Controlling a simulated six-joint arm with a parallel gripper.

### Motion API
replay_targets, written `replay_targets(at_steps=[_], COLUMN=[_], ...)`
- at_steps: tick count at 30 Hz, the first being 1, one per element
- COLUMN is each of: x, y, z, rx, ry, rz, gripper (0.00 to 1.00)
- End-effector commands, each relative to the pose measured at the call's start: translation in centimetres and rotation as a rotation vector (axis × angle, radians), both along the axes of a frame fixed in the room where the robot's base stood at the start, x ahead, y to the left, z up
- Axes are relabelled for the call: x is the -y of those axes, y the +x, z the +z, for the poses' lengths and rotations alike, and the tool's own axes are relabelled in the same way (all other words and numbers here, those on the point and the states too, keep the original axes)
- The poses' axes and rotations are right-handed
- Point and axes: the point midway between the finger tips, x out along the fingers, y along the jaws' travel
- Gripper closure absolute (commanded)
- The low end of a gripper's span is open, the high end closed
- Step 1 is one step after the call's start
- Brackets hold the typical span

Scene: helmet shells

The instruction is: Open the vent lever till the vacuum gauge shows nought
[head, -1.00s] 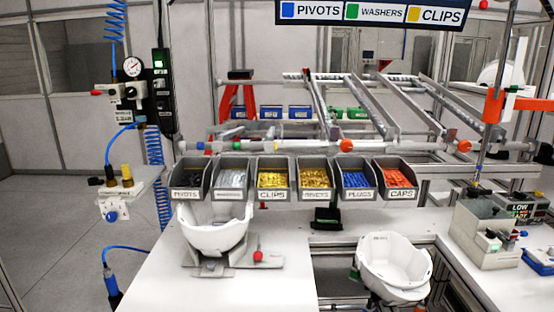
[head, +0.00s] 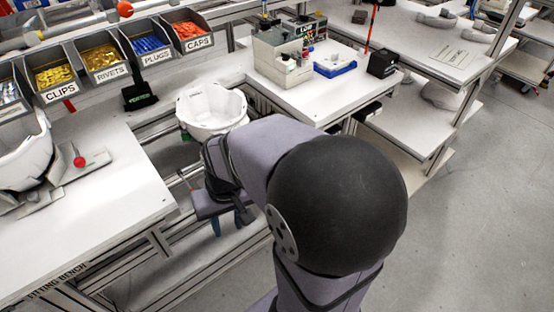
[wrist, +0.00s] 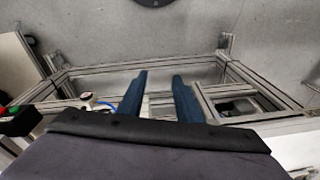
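My gripper (wrist: 158,76) shows in the wrist view with two blue fingers apart and nothing between them. In the head view my gripper (head: 216,227) is partly hidden by my own arm, low in front of the bench gap. A white helmet shell (head: 211,110) sits open side up over that gap, above and behind my gripper. I cannot make out a vent lever in either current view. A small round white part with blue (wrist: 88,101) lies left of the fingers in the wrist view; I cannot tell whether it is the vacuum gauge.
Another white shell (head: 22,150) sits on a fixture with a red knob (head: 79,161) at left. Labelled bins (head: 112,60) line the back. A grey machine (head: 282,57) and blue tray (head: 335,66) stand on the right bench. Metal rails (wrist: 235,72) surround the fingers' area.

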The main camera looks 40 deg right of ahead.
Motion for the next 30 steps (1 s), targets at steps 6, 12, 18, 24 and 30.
replay_targets(at_steps=[6, 12, 18, 24, 30], x=[6.3, 13.7, 21.3, 26.0, 30.4], y=[6.9, 11.0, 13.1, 17.1, 19.4], z=[-2.6, -2.3, -1.7, -3.4, -6.8], rx=[0.17, 0.335, 0.501, 0.628, 0.682], ry=[0.056, 0.102, 0.127, 0.095, 0.134], rz=[-0.309, -0.57, -0.784, -0.868, -1.043], gripper=[0.68, 0.68, 0.68, 0.68, 0.68])
